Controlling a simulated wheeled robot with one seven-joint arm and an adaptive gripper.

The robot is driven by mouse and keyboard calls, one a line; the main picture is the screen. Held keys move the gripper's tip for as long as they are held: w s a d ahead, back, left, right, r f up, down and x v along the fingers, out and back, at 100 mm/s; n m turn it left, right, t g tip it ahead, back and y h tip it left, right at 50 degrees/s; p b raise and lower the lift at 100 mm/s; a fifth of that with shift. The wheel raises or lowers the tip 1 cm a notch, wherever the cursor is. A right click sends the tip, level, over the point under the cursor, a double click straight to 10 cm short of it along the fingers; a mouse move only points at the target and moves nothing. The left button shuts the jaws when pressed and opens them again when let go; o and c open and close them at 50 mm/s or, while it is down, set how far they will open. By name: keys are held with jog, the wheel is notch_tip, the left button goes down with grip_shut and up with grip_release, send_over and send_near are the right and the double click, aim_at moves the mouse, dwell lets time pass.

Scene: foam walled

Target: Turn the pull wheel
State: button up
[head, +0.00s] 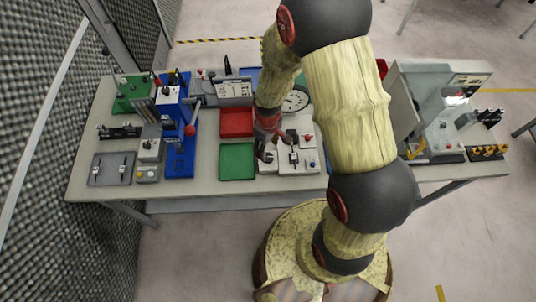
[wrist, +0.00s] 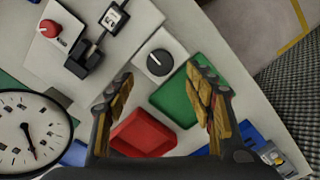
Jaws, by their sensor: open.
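No part is plainly marked as the pull wheel, and I cannot tell for sure which part it is. A round black knob with a white line (wrist: 160,62) sits on a small white box, just beyond my fingertips in the wrist view. My gripper (wrist: 162,84) is open and empty, its two fingers apart with trays seen between them. In the head view my gripper (head: 268,150) hangs over the table's middle, by the white panels. A blue press (head: 180,160) with a red ball handle (head: 190,130) stands left of the trays.
A red tray (head: 236,122) and green tray (head: 237,160) lie left of my gripper. A round dial (wrist: 28,132) and a panel with a red knob (wrist: 50,28) are close by. A grey machine (head: 440,115) stands at the right. Mesh fencing (head: 40,180) borders the left.

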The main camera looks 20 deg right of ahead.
aim_at(268, 156)
notch_tip(268, 156, down, 7)
jog(key=shift+r, duration=0.15)
jog(key=shift+c, duration=0.8)
jog(key=c, duration=1)
